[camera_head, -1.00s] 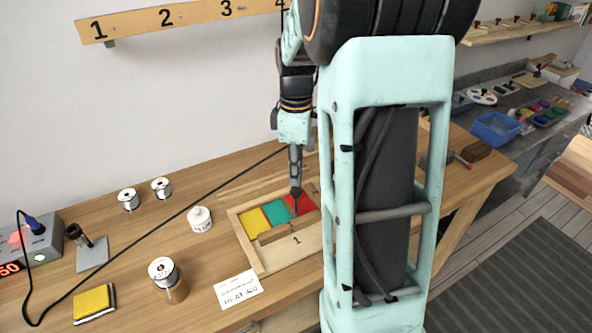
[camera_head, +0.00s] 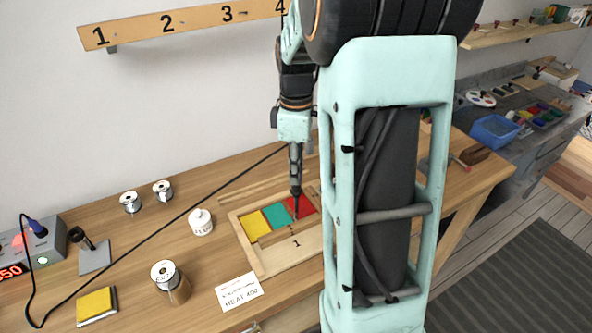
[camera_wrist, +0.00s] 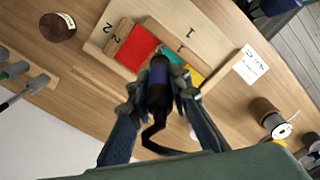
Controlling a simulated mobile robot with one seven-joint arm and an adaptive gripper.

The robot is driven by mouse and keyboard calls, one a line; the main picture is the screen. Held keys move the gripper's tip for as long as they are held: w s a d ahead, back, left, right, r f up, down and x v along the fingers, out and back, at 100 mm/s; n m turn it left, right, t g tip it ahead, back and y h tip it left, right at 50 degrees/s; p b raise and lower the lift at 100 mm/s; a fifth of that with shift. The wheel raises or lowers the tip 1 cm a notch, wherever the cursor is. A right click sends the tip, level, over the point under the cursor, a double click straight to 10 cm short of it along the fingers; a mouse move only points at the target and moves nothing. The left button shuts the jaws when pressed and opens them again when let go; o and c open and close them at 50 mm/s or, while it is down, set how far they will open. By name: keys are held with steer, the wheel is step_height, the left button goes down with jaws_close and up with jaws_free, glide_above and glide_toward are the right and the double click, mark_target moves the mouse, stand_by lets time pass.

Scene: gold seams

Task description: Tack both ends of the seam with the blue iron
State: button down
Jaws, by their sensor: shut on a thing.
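My gripper (camera_wrist: 158,95) is shut on the blue iron (camera_wrist: 158,72), which points down at the work in the wrist view. In the head view my gripper (camera_head: 296,165) is above the wooden frame (camera_head: 262,268), with the iron's dark tip end over the red pane. The frame holds a yellow pane (camera_head: 255,225), a teal pane (camera_head: 277,215) and a red pane (camera_head: 303,207) side by side. The red pane also shows in the wrist view (camera_wrist: 137,47). I cannot tell whether the tip touches the glass, and the seam itself is too small to make out.
A white flux pot (camera_head: 201,223), a solder spool (camera_head: 168,280) and two more spools stand left of the frame. A control box (camera_head: 40,245), an empty iron stand (camera_head: 93,254) and a yellow sponge (camera_head: 96,305) are further left. The iron's black cord crosses the table. A card (camera_head: 239,291) lies in front.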

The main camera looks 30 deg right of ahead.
steer(key=shift+r+p, duration=1.5)
steer(key=shift+r, duration=0.75)
steer(key=shift+w, duration=0.15)
